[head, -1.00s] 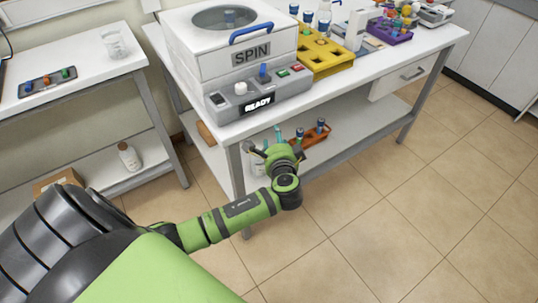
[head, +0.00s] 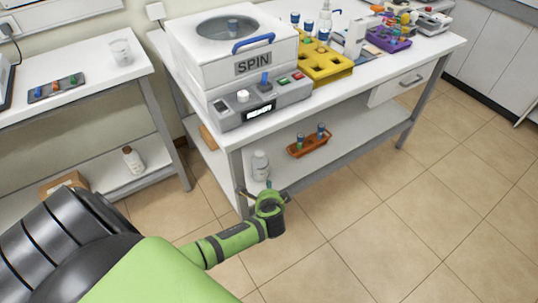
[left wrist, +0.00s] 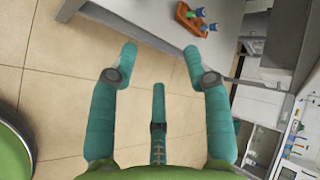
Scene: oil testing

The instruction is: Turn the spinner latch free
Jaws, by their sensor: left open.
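A blue handle (head: 253,42) is on the lid's front edge. Its grey front panel has a blue lever (head: 265,82), a white knob (head: 243,96), a green and a red button, and a lit display (head: 259,113). Which part is the latch I cannot tell for certain. My left gripper (head: 264,190) is low in front of the bench leg, well below the panel. In the left wrist view its teal fingers (left wrist: 159,55) are spread and empty. My right gripper is out of view.
A yellow rack (head: 325,66) stands right of the spinner. The lower shelf holds a white bottle (head: 260,165) and an orange tube rack (head: 310,146). A side bench (head: 85,75) is at left. The tiled floor at right is clear.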

